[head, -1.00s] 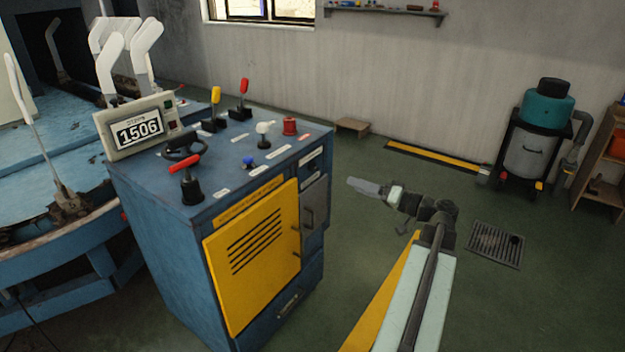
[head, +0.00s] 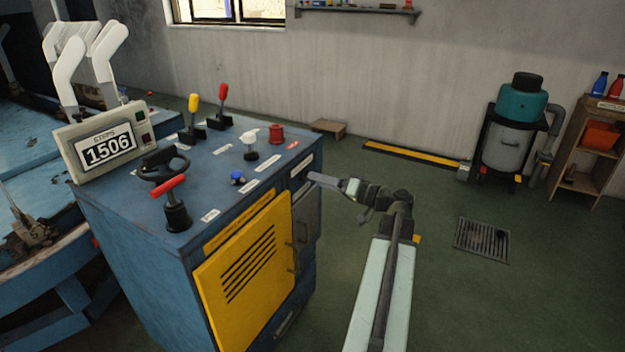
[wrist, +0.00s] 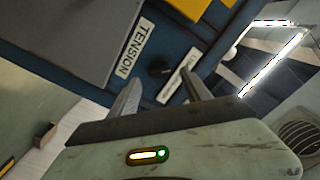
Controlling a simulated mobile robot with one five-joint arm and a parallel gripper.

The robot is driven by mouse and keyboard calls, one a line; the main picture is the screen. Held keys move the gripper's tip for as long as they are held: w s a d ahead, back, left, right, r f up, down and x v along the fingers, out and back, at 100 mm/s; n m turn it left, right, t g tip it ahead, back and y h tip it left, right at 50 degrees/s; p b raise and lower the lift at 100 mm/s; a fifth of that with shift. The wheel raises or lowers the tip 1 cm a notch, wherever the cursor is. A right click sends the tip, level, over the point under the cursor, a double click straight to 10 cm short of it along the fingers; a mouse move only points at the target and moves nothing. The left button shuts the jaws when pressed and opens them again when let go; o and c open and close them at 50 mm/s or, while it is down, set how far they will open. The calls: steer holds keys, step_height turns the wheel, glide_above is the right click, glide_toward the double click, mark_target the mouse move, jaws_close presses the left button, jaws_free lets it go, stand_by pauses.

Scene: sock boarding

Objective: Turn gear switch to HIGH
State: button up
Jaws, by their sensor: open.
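The blue control cabinet (head: 140,260) carries several controls on its top: a red T-handle (head: 168,187), a yellow lever (head: 193,104), a red lever (head: 223,91), a white knob (head: 250,136), a red button (head: 277,132) and a blue knob (head: 237,177). I cannot tell which one is the gear switch; the small labels are unreadable. My gripper (head: 314,178) is beside the cabinet's right side, below its top edge, open and empty. In the wrist view a dark knob (wrist: 160,67) shows between the open fingers, next to a TENSION label (wrist: 135,47).
A counter display (head: 106,149) reading 1506 stands on the cabinet's left. The blue machine (head: 30,175) with white boards lies beyond it. A yellow vented door (head: 245,270) faces front. Floor at right is clear around a drain grate (head: 482,240); a teal-topped vacuum (head: 521,105) stands far off.

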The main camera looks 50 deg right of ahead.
steer(key=shift+x, duration=1.15)
jaws_close()
steer(key=shift+m, duration=0.3)
steer(key=shift+s+f+m+b, duration=0.1)
steer(key=shift+f+m+b, duration=0.1)
steer(key=shift+m, duration=4.1)
steer(key=shift+f+m+b, duration=0.1)
steer(key=shift+f+m, duration=0.1)
steer(key=shift+m, duration=4.1)
